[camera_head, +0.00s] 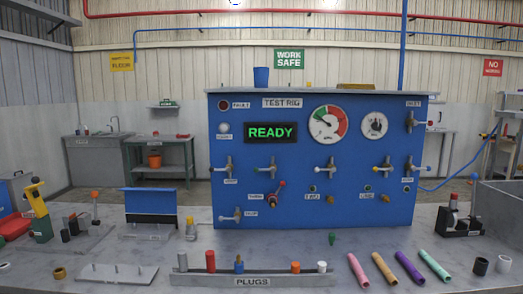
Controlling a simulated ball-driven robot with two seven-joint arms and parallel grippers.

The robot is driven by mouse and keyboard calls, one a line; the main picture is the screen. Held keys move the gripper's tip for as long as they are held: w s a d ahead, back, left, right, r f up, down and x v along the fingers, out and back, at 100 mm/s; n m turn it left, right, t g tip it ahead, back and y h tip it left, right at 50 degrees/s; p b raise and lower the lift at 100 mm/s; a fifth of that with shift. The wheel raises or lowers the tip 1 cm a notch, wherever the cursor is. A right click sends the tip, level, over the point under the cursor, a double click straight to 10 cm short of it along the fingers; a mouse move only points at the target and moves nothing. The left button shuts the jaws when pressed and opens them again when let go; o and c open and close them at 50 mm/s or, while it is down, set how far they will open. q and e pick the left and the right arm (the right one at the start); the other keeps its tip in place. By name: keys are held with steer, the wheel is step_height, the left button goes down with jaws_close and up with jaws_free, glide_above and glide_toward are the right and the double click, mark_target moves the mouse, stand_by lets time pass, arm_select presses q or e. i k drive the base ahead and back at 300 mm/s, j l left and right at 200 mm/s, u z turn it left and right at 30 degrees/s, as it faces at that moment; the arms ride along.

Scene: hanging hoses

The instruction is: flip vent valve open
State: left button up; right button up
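A blue test rig panel (345,212) stands on the grey bench and carries several small lever valves. The label of the vent valve is too small to read with certainty, so I cannot tell which valve it is. Another white-tipped valve (237,215) is at the lower left, beside a label. A red-handled valve (276,193) has its lever tilted up to the right. Neither of my grippers is in view.
The panel shows a green READY display (270,132) and two round dials. In front stands a PLUGS rack (253,282) with several plugs. Several coloured tubes (410,268) lie to its right. A blue hose (450,182) hangs at the right. Clamps and small parts fill the bench's left.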

mark_target(228, 169)
steer(key=i+j+z, duration=0.15)
steer(key=i+z, duration=0.2)
steer(key=z, duration=0.15)
steer(key=i+j+z, duration=0.3)
steer(key=z, duration=0.15)
steer(key=i, duration=0.05)
